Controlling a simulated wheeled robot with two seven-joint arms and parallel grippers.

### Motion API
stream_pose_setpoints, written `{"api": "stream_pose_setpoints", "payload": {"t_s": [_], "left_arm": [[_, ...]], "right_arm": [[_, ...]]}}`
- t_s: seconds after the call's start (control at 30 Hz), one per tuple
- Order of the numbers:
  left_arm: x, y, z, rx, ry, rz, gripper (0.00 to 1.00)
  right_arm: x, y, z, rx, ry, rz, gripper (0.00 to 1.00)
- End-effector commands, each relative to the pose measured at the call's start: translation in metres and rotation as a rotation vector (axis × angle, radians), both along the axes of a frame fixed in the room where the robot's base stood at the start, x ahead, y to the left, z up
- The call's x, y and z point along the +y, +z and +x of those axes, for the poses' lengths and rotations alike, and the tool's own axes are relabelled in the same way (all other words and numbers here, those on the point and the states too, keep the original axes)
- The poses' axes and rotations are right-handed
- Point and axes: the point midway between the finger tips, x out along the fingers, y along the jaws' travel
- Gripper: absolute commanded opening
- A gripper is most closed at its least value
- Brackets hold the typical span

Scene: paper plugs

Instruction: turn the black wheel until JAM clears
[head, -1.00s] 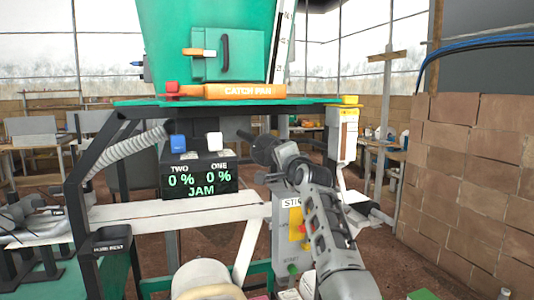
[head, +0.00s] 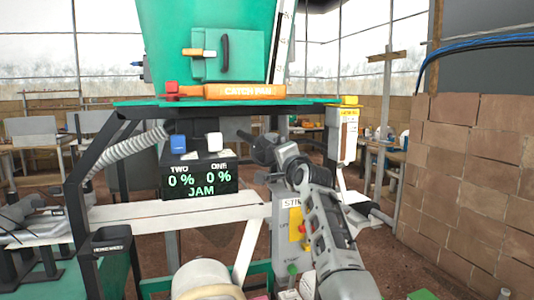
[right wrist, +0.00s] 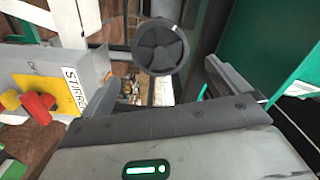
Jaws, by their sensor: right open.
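The black wheel (right wrist: 160,46), a round dark disc with broad spokes, is in the upper middle of the right wrist view. It stands ahead of my right gripper, with a visible gap. I cannot make it out surely in the head view, where my right gripper (head: 260,146) and arm cover that area. My right gripper is open and holds nothing; its grey body fills the bottom of the right wrist view. The dark display (head: 202,178) reads TWO 0 %, ONE 0 % and JAM in green. My left gripper is not in view.
A grey box with a yellow STIRRER label (right wrist: 72,88) and a red knob (right wrist: 38,107) stands left of the wheel. The green hopper (head: 205,30) and orange catch pan (head: 245,91) are above the display. A brick wall (head: 470,190) closes off the right side.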

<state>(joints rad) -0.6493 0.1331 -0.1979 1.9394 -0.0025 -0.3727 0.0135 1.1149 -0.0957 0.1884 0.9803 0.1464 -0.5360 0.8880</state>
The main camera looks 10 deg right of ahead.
Motion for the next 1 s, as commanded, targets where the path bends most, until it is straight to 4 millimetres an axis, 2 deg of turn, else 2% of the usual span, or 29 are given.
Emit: {"api": "stream_pose_setpoints", "payload": {"t_s": [0.17, 0.63, 1.0], "left_arm": [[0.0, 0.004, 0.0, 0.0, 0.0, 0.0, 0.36], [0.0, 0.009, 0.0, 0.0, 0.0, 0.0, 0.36], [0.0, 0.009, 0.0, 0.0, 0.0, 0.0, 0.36]], "right_arm": [[0.0, 0.001, -0.006, -0.001, 0.0, 0.001, 1.0], [-0.003, 0.0, -0.037, -0.001, -0.001, 0.0, 1.0], [-0.003, 0.0, -0.04, 0.0, 0.0, 0.0, 1.0]]}}
